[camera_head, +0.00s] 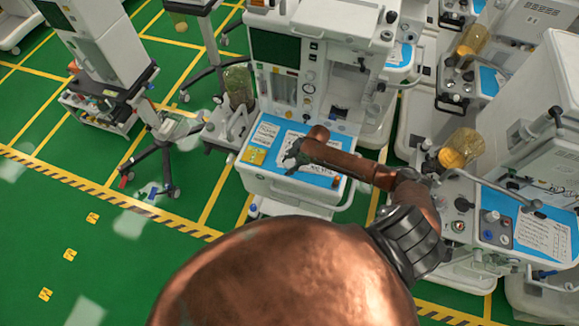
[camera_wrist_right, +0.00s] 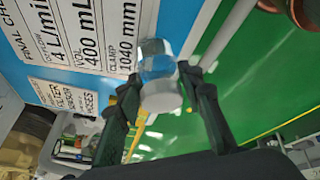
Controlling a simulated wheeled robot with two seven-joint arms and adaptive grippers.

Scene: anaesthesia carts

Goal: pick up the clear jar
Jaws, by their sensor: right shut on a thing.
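The clear jar (camera_wrist_right: 156,62) is in the right wrist view, with a see-through body and a white end (camera_wrist_right: 162,96) facing the camera. My right gripper (camera_wrist_right: 160,80) is shut on it, one dark finger on each side. Blue panel surface shows through the jar. In the head view my right gripper (camera_head: 292,156) is over the blue-topped work surface of the middle cart (camera_head: 250,182); the jar cannot be made out there. My left gripper is in neither view.
A cart with amber-bottomed jar (camera_head: 462,148) stands at the right, close to my right arm. Another clear canister (camera_head: 238,85) stands left of the middle cart. A rail (camera_head: 345,200) edges the work surface. Green floor (camera_head: 40,240) is open at the left.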

